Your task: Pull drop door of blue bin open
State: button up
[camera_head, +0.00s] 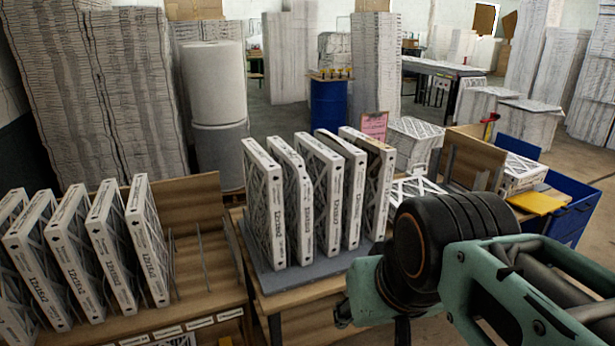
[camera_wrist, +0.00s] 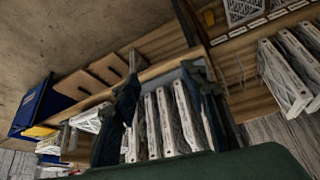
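The blue bin (camera_head: 570,208) stands at the right in the head view, partly hidden behind my arm. Its walls are upright and white boxed filters (camera_head: 522,172) show inside or against it. I cannot make out the drop door or its latch clearly. The bin also shows at the left edge of the wrist view (camera_wrist: 36,104), tilted in that picture. My gripper (camera_wrist: 163,78) has its two dark fingers spread apart, with nothing held between them. It is well away from the bin, near the table of upright filters. In the head view my arm hides most of the gripper.
A wooden table (camera_head: 300,298) with a grey mat holds several upright filters (camera_head: 315,195) close to my arm. A wooden rack (camera_head: 215,300) with more filters is at left. A yellow panel (camera_head: 537,202) lies beside the bin. Open floor (camera_head: 590,165) shows beyond the bin.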

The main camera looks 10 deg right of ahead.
aim_at(578, 220)
jog(key=z, duration=2.05)
jog(key=i, duration=4.7)
jog(key=i+l+u, duration=0.2)
jog(key=i, duration=0.95)
jog(key=j, duration=0.1)
